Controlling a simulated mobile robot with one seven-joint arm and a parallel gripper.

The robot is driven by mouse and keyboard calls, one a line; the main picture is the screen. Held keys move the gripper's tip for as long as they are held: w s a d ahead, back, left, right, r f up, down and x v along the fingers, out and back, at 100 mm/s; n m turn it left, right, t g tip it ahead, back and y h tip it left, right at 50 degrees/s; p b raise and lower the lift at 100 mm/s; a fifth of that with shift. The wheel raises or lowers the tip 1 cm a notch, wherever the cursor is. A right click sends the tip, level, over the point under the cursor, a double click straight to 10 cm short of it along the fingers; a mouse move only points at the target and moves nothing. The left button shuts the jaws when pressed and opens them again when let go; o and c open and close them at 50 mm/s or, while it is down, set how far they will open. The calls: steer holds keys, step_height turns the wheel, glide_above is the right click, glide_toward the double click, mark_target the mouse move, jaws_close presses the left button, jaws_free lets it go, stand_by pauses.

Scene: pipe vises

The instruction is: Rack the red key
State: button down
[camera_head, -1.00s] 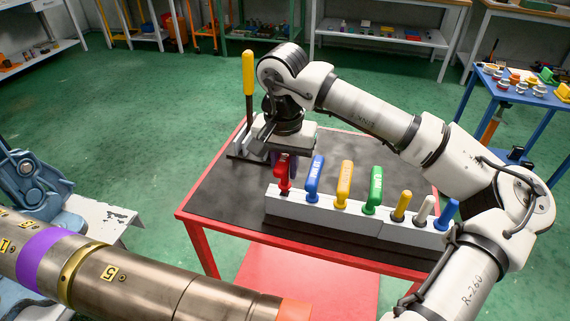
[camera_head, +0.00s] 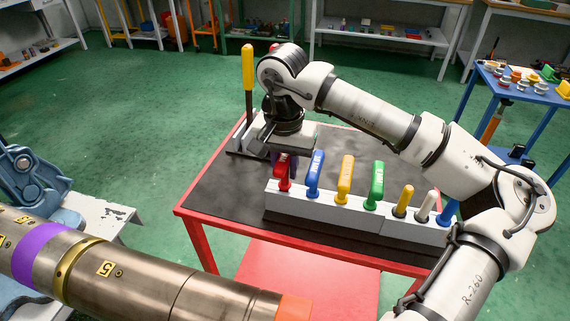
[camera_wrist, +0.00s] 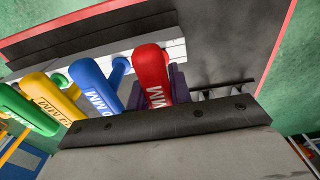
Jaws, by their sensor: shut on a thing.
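The red key (camera_head: 283,173) has a thick red handle with white lettering. It stands at the left end of the white rack (camera_head: 320,212), in line with the other handles and at about their height. In the wrist view the red handle (camera_wrist: 151,72) fills the middle, just beyond the gripper body. My gripper (camera_head: 284,158) is shut on the red key, with a purple finger (camera_wrist: 179,84) beside the handle. The key's lower end is hidden, so I cannot tell how deep it sits in the rack.
Blue (camera_head: 315,173), yellow (camera_head: 345,180) and green (camera_head: 376,185) keys stand in the rack to the right, then smaller handles. A yellow-handled lever (camera_head: 248,68) rises behind on the red-edged table (camera_head: 222,205). A large pipe (camera_head: 140,272) lies at front left.

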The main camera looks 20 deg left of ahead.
steer(key=shift+f+b, duration=0.5)
steer(key=shift+b, duration=0.2)
stand_by(1.1)
steer(key=c, duration=1.2)
jaws_free()
steer(key=shift+r, duration=0.1)
steer(key=r, duration=1.3)
steer(key=shift+s+r, duration=0.3)
steer(key=shift+s, duration=0.05)
